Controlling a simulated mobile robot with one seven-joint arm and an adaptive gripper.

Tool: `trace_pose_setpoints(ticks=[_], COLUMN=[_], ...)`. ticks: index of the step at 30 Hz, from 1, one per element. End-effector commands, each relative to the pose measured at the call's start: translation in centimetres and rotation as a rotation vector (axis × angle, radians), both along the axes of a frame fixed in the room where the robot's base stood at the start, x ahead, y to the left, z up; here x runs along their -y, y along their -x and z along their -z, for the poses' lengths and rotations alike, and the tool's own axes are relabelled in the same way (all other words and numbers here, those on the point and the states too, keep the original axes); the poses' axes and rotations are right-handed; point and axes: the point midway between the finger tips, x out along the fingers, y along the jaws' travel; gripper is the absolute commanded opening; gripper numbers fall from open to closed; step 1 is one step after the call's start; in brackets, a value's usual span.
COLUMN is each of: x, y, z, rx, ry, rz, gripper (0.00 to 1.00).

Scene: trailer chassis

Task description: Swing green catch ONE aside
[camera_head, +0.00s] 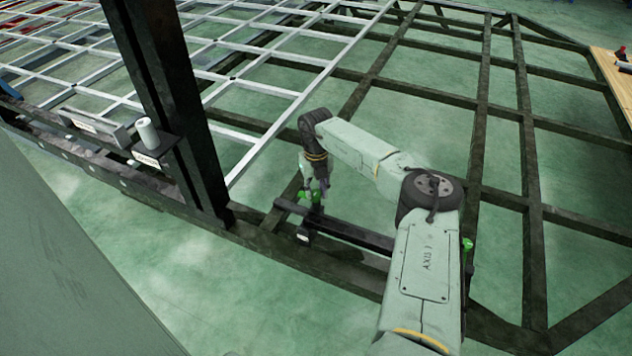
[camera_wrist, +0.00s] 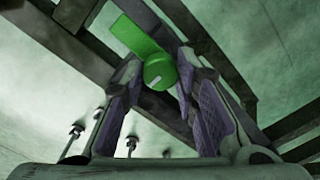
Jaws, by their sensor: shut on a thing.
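A green catch (camera_wrist: 140,38) with a round knob (camera_wrist: 159,71) shows in the wrist view, at the top middle. My gripper (camera_wrist: 168,85) has its two purple-padded fingers on either side of the knob, shut on it. In the head view my gripper (camera_head: 316,193) points down at the near end of a dark beam, and a little green of the catch (camera_head: 317,208) shows beside the fingers. A second green part (camera_head: 467,244) shows to the right, partly hidden behind my arm. I cannot tell from its looks which number it bears.
A dark post (camera_head: 165,100) stands left of my gripper. A black box with a white cylinder (camera_head: 147,132) sits left of the post. The dark chassis frame (camera_head: 480,110) and a light metal grid (camera_head: 270,85) spread behind. A wooden board (camera_head: 612,80) lies at far right.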

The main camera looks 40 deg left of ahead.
Motion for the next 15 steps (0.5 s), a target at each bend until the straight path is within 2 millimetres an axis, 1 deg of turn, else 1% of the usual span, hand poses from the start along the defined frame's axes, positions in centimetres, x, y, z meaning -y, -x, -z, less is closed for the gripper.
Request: trace_pose_setpoints(ticks=[7, 8, 15], x=[0.04, 0.05, 0.03], y=[-0.13, -0.12, -0.07], z=[-0.05, -0.04, -0.02], rx=[0.001, 0.001, 0.001], ry=[0.0, 0.0, 0.0], rz=[0.003, 0.003, 0.001], gripper=[0.0, 0.28, 0.44])
